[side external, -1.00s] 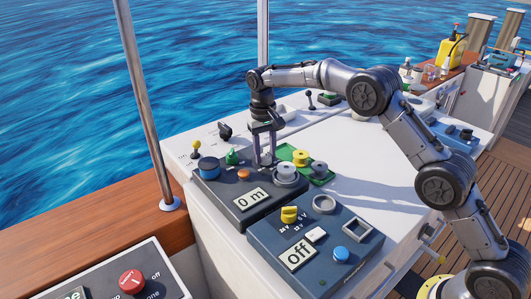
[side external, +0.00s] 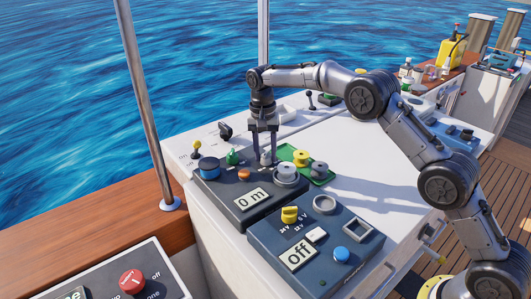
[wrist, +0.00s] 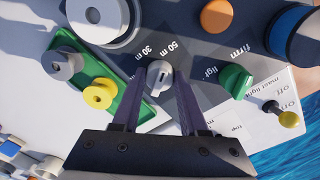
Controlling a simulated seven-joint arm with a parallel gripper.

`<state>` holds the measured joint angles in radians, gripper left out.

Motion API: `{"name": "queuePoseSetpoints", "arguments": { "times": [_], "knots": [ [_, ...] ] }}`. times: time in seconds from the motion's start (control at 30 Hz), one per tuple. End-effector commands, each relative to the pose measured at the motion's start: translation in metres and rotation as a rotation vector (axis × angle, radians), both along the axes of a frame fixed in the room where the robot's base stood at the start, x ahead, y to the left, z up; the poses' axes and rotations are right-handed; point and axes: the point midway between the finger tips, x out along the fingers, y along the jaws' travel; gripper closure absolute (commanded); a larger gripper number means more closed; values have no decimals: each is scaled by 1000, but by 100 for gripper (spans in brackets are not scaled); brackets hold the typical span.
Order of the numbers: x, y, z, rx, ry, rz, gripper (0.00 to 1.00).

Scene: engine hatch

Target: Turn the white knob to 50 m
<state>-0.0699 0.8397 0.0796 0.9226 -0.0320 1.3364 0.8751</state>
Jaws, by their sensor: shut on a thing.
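The small white knob (wrist: 159,75) sits on the dark panel in the wrist view, with a short dark mark on its top. The labels "50 m" and "30 m" are printed beside it. My gripper (wrist: 157,88) has one finger on each side of the knob and is shut on it. In the side view my gripper (side external: 265,158) points straight down at the back edge of the dark control box (side external: 232,199), and its fingers partly hide the knob. The box's display (side external: 251,198) reads "0 m".
Around the knob are a large white knob on a ring (side external: 285,173), an orange button (side external: 244,174), a blue knob (side external: 209,168) and a green knob (wrist: 235,81). A green tray (side external: 322,180) with yellow and grey spools is close by. A second box (side external: 310,246) stands in front.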

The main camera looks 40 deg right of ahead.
Motion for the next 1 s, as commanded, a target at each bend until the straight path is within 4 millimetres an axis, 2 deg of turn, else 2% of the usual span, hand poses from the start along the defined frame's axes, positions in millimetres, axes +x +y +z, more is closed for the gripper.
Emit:
{"name": "queuePoseSetpoints", "arguments": {
  "times": [0.33,0.37,0.5,0.83,1.0],
  "knots": [
    [1,-1,2,0,-4,-6,100],
    [1,-1,2,0,-4,-6,52],
    [0,-1,2,0,-3,-5,27],
    [0,0,2,0,-2,-3,27],
    [2,1,20,1,-5,-3,27]
  ]
}}
